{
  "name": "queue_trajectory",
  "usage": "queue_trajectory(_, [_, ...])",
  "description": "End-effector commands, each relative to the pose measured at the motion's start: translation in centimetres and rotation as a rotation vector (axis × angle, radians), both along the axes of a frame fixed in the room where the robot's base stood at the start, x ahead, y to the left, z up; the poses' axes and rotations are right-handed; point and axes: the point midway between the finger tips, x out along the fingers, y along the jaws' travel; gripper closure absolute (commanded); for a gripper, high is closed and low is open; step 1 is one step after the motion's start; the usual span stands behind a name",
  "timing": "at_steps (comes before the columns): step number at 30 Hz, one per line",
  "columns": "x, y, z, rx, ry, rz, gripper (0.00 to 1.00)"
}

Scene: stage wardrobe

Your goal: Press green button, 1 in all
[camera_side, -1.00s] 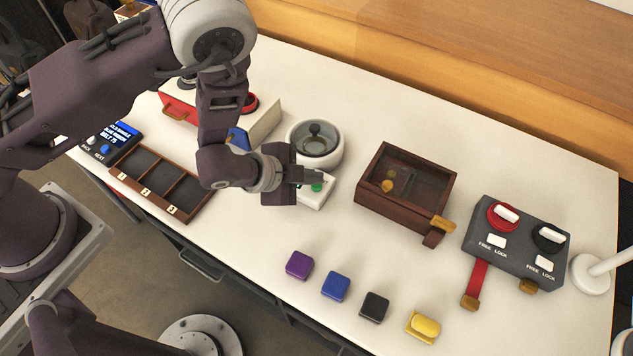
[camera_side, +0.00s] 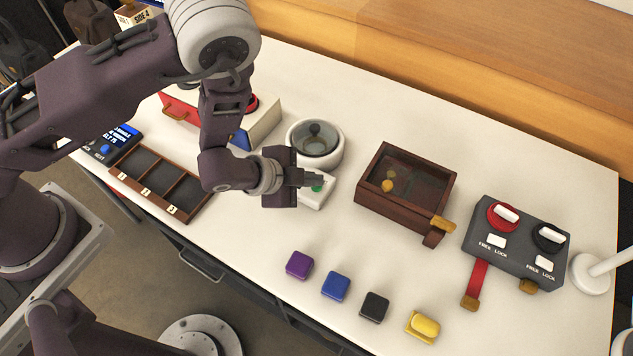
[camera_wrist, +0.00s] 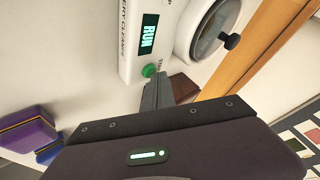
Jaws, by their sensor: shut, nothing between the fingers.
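The green button (camera_side: 317,188) sits on a small white control box (camera_side: 318,199) in front of a round white tub with a clear lid (camera_side: 329,163). My gripper (camera_side: 318,180) is shut and empty, its fingertips right at the button and partly covering it. In the wrist view the green button (camera_wrist: 149,71) shows at the end of my closed fingers (camera_wrist: 159,78). I cannot tell whether they touch it or how far it is pressed.
A brown box with a glass lid (camera_side: 441,187) stands right of the tub. A grey panel with red and black knobs (camera_side: 510,260) is further right. Purple (camera_side: 299,265), blue, black and yellow blocks lie in front. An empty three-slot tray (camera_side: 183,214) lies left.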

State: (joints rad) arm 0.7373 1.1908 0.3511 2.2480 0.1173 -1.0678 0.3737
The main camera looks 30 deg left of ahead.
Motion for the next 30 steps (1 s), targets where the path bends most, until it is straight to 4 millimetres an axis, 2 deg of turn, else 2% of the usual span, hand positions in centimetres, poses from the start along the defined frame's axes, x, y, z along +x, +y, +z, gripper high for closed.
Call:
queue_trajectory(8, [0.0, 0.0, 0.2, 0.001, 0.000, 0.001, 1.00])
queue_trajectory(16, [0.0, 0.0, 1.6, 0.000, -0.001, 0.001, 1.00])
queue_trajectory(25, [0.0, 0.0, 1.8, 0.001, 0.000, 0.001, 1.00])
queue_trajectory(30, [0.1, 0.0, 3.3, -0.002, -0.001, 0.000, 1.00])
